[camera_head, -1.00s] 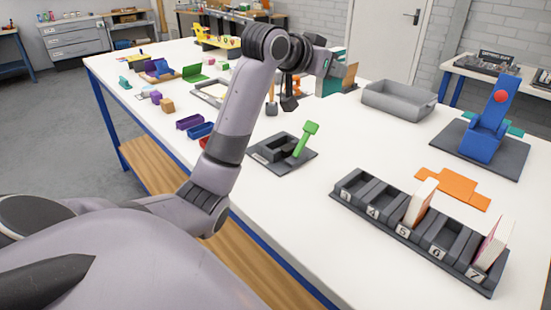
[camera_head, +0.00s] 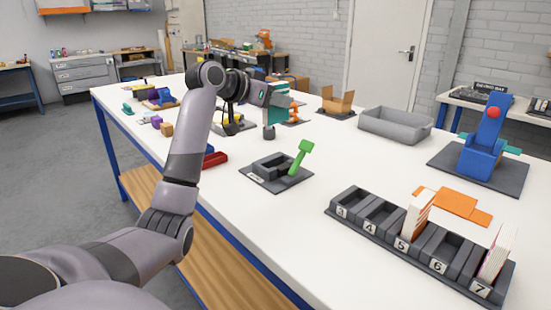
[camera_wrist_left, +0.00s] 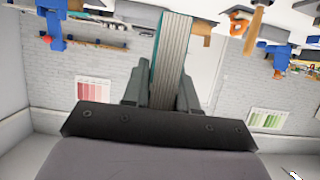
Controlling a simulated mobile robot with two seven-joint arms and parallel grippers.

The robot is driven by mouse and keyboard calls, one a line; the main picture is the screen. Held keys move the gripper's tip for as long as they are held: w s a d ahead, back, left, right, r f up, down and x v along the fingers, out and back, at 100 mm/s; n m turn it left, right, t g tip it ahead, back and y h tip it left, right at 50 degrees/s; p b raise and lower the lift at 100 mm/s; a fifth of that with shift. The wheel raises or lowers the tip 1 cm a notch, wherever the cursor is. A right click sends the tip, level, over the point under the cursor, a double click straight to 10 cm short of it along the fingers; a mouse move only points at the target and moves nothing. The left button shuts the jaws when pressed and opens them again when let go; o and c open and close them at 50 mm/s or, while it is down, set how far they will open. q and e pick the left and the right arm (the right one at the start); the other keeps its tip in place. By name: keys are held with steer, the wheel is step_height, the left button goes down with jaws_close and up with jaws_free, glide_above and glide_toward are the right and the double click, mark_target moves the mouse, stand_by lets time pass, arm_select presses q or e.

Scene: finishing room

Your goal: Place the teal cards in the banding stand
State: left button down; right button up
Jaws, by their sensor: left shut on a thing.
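My left gripper (camera_head: 271,97) is shut on the teal cards (camera_head: 280,108), a thick upright stack held above the far middle of the white table. In the left wrist view the cards (camera_wrist_left: 172,55) show pale edges and a teal face between the two dark fingers (camera_wrist_left: 162,88). No part is labelled as the banding stand. An orange-brown stand with two uprights (camera_head: 338,105) on a dark base is right of the held cards. A dark holder with a green lever (camera_head: 275,172) is nearer the camera. My right gripper is out of view.
A numbered dark rack (camera_head: 371,217) holds white and orange cards (camera_head: 417,216) and other cards (camera_head: 497,250). A grey tray (camera_head: 396,125) and a blue device with a red ball (camera_head: 486,140) stand at right. An orange flat piece (camera_head: 455,203) lies behind the rack.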

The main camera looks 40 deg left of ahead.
arm_select(q)
step_height(320, 180, down, 13)
steer(key=shift+f+b, duration=0.2)
steer(key=shift+b, duration=0.4)
steer(key=shift+f, duration=0.1)
steer(key=c, duration=0.9)
jaws_free()
steer(key=shift+r, duration=0.2)
steer(key=v, duration=1.2)
steer(key=shift+f, duration=0.1)
